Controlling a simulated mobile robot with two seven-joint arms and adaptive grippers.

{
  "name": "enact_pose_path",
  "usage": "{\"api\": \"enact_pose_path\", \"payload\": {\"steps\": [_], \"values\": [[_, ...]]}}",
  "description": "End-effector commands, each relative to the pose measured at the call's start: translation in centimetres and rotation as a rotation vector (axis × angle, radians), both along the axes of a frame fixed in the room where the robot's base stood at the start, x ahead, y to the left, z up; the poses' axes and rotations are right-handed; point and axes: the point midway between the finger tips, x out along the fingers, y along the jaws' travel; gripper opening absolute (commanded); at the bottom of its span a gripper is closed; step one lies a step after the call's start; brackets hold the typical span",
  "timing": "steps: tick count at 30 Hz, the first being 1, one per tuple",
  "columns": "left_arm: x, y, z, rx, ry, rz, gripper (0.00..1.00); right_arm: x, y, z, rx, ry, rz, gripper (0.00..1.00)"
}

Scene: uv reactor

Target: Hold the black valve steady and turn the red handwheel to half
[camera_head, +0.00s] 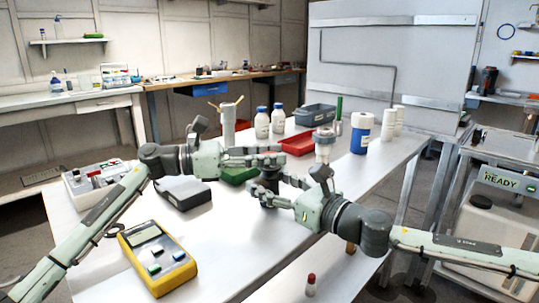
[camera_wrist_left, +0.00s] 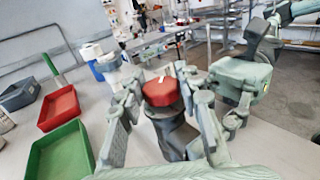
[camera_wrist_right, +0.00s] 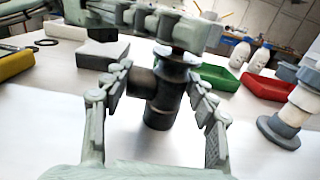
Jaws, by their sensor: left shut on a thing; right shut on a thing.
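The black valve (camera_wrist_right: 163,105) stands upright on the white table; in the head view (camera_head: 267,187) it is largely hidden by my grippers. My right gripper (camera_wrist_right: 158,90) is shut on the valve body from the side, one finger on each side. The red handwheel (camera_wrist_left: 162,92) sits on top of the valve and carries a small white mark near its far edge. My left gripper (camera_wrist_left: 163,98) is shut on the handwheel, with fingers on its left and right sides. In the right wrist view, my left gripper's fingers cover the handwheel.
White bottles (camera_head: 262,122) stand behind.

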Motion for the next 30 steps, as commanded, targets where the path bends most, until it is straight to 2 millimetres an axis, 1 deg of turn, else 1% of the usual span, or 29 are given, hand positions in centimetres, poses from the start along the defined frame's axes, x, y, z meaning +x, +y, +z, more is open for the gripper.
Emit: {"api": "enact_pose_path", "payload": {"steps": [4,5,9,10,18,21,23,26,30], "values": [[0.0,0.1,0.0,0.0,0.001,0.002,0.05,0.0,-0.1,0.0,0.0,0.0,-0.001,0.19],[0.0,0.1,0.0,0.0,0.001,0.002,0.36,0.0,-0.1,0.0,0.0,0.0,-0.001,0.19],[0.0,0.1,0.0,0.0,0.001,0.002,0.53,0.0,-0.1,0.0,0.001,-0.001,-0.001,0.19],[0.0,0.1,0.0,0.0,0.001,0.002,0.56,0.0,-0.1,0.0,0.001,-0.001,-0.001,0.19],[0.0,0.1,0.0,0.0,0.0,0.002,0.56,0.0,0.0,0.0,0.001,-0.001,-0.001,0.19],[-0.1,0.5,0.0,0.0,0.001,0.003,0.56,0.0,0.0,0.0,0.0,0.0,-0.001,0.19],[-0.1,1.2,-0.1,0.001,0.0,0.003,0.56,0.0,0.0,0.0,0.0,0.0,-0.001,0.19],[-0.4,3.0,-0.1,0.002,-0.001,0.005,0.56,0.0,0.0,0.0,0.0,0.0,-0.001,0.19],[-0.9,6.1,-0.1,0.003,0.001,0.006,0.56,0.0,0.0,0.0,0.0,0.0,-0.001,0.19]]}}
